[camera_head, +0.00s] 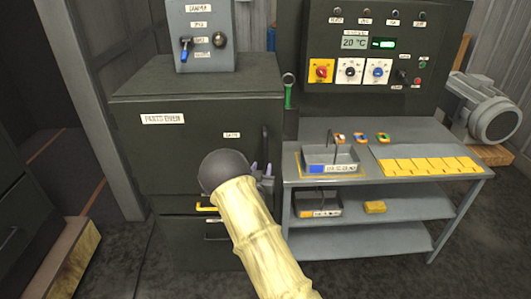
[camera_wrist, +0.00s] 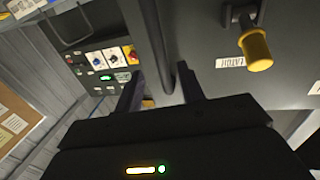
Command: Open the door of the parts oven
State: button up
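The dark parts oven (camera_head: 190,165) stands left of centre in the head view, its front door closed. A dark vertical bar handle (camera_head: 265,142) is at the door's right side. My gripper (camera_head: 261,169) is at the lower part of this handle. In the wrist view my gripper (camera_wrist: 161,84) has its two fingers apart, with the dark handle bar (camera_wrist: 160,40) showing between them; I cannot tell whether they touch it. A yellow-ended lever (camera_wrist: 256,50) is beside a small label on the oven front. My wrist hides part of the lower door in the head view.
A control box (camera_head: 207,40) sits on the oven. Floor is clear in front.

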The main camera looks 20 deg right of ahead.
aim_at(265, 156)
jog(key=p+x, duration=0.2)
jog(key=x, duration=0.7)
jog(key=shift+w, duration=0.1)
jog(key=shift+c, duration=0.2)
grip_shut()
